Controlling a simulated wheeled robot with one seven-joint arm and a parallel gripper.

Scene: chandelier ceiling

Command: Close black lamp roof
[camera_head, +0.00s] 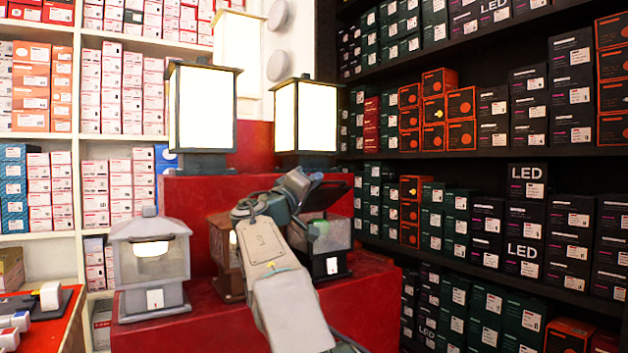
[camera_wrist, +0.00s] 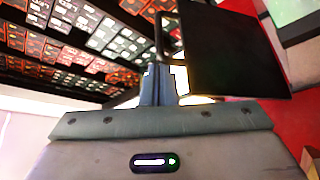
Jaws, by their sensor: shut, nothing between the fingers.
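The black lamp (camera_head: 332,265) stands at the right end of the lower red step, partly hidden behind my arm. Its dark roof (camera_head: 326,194) is tilted up off the glass body, so the lamp is open. In the wrist view the roof (camera_wrist: 236,48) is a large black panel at the upper right. My gripper (camera_head: 299,184) is at the roof's left edge in the head view. In the wrist view the gripper (camera_wrist: 160,50) is shut and empty, pointing up just left of the panel. I cannot tell whether it touches the roof.
A grey lamp (camera_head: 150,262) and a partly hidden brown lamp (camera_head: 224,258) stand left on the same step. Two lit lamps (camera_head: 203,105) (camera_head: 305,115) stand on the upper red step (camera_head: 200,205). Shelves of boxes (camera_head: 480,215) line the right.

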